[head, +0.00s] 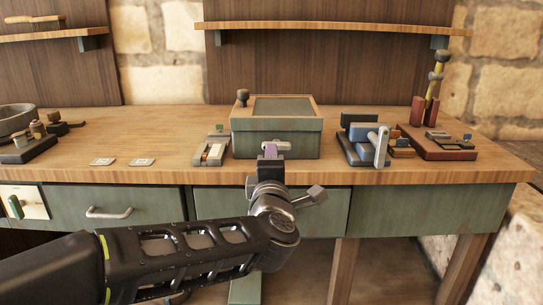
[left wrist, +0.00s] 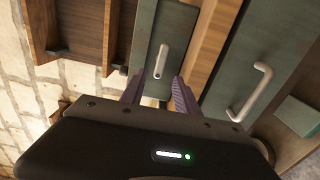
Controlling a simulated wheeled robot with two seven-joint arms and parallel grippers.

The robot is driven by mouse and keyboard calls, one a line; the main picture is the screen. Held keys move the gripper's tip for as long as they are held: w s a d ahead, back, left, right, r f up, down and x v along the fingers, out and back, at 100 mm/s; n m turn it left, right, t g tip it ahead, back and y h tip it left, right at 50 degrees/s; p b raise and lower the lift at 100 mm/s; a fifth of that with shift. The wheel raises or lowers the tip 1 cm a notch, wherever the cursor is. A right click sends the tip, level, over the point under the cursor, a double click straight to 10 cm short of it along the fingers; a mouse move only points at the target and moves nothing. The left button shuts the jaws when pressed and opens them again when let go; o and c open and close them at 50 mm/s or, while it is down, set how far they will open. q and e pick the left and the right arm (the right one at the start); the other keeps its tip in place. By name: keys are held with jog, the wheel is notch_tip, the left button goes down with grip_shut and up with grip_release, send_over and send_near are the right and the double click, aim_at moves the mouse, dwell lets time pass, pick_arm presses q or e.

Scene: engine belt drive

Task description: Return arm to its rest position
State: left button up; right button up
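My left arm reaches in from the left of the head view. Its left gripper (head: 270,152) is in front of the green box (head: 276,136) on the workbench, overlapping the left part of the box's light handle (head: 291,146). In the left wrist view the two purple fingers of my left gripper (left wrist: 160,82) stand apart with nothing clamped between them. The box's handle (left wrist: 161,62) shows ahead between the fingertips; whether they touch it cannot be told. My right gripper is not in view.
The workbench (head: 170,130) has a closed drawer (head: 145,210) at the left, below its top. A small tray (head: 211,150) stands left of the box, a blue device (head: 365,132) right of it. Two small cards (head: 140,162) lie at the left. The middle left top is mostly clear.

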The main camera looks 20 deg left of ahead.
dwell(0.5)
